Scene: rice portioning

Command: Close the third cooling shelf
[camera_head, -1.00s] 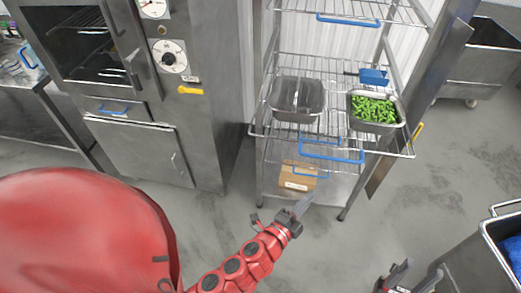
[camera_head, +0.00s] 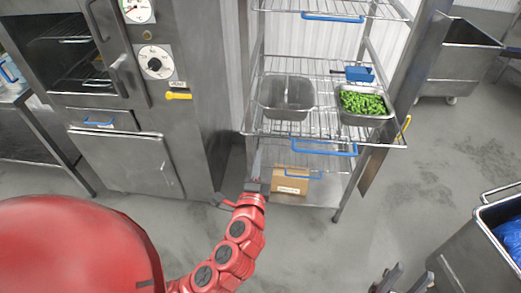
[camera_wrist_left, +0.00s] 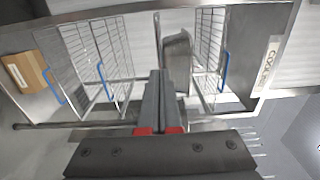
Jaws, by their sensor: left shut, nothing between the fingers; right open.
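The cooling rack's middle wire shelf (camera_head: 318,127) sticks out toward me. It carries an empty metal pan (camera_head: 287,97) and a metal pan of green pods (camera_head: 363,104), and has a blue front handle (camera_head: 325,151). Below it is a lower shelf with a blue handle (camera_head: 300,176). A further shelf (camera_head: 333,6) shows at the top with a blue handle. My left gripper (camera_head: 256,162) is shut and empty, beside the rack's left front, below the middle shelf's left corner. Its fingers (camera_wrist_left: 161,98) point at the rack in the left wrist view. My right gripper (camera_head: 388,277) is open, low at the bottom edge.
A cardboard box (camera_head: 290,180) lies on the rack's bottom plate. An oven cabinet (camera_head: 185,70) stands left of the rack. A metal bin with blue contents (camera_head: 490,240) is at lower right. Another steel bin (camera_head: 460,60) stands behind right.

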